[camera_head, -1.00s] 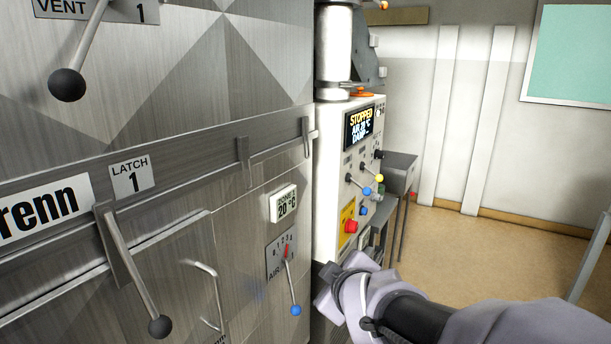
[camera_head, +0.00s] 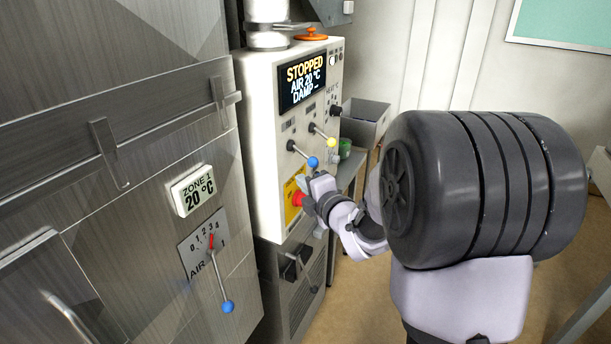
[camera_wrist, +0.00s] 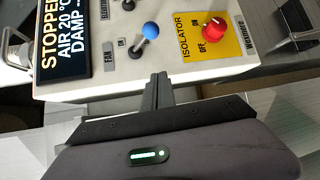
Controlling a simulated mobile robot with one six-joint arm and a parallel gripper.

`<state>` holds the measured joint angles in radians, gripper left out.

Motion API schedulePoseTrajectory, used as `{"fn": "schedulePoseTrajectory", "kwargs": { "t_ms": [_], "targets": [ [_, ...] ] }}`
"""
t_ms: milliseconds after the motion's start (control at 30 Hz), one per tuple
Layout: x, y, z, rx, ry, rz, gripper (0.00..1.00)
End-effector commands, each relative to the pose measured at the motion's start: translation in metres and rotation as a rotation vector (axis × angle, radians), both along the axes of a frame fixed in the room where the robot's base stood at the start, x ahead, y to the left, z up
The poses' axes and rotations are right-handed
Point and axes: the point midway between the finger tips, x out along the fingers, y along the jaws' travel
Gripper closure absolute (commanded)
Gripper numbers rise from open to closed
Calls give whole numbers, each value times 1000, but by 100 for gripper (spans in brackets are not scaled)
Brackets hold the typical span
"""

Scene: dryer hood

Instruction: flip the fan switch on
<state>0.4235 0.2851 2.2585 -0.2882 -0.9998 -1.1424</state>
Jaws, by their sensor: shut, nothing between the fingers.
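The fan switch is a metal lever with a blue ball (camera_head: 313,161) on the white control panel. It also shows in the wrist view (camera_wrist: 150,31), beside a FAN label (camera_wrist: 109,56). Its lever tilts away from its pivot toward the right in both views. My gripper (camera_head: 308,185) is at the panel's lower front, just below the blue ball in the head view. In the wrist view the gripper's fingers (camera_wrist: 160,80) are together and empty, close below the ball, with a small gap in the picture. The display (camera_head: 302,78) reads STOPPED, AIR 20 °C, DAMP.
A red isolator knob (camera_wrist: 214,28) on a yellow plate (camera_wrist: 213,45) sits close to my gripper. A yellow-ball lever (camera_head: 331,142) is above the fan lever. The dryer's air lever (camera_head: 227,306) is at lower left. A grey bin (camera_head: 365,120) stands behind the panel.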

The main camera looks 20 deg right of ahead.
Motion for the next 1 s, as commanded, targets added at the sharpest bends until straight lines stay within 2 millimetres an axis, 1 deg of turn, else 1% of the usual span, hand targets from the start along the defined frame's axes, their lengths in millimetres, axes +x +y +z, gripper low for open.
{"fn": "schedulePoseTrajectory", "kwargs": {
  "t_ms": [300,367,400,500,600,733,1000],
  "targets": [
    [68,0,-14,1,0,1,100],
    [80,0,-16,1,0,1,100],
    [84,-4,-16,2,0,-2,100],
    [76,-22,-11,0,0,-4,100],
    [73,-32,-9,1,0,-4,100],
    [70,-38,-8,1,1,-2,100],
    [70,-38,-8,1,1,-2,100]
  ]
}}
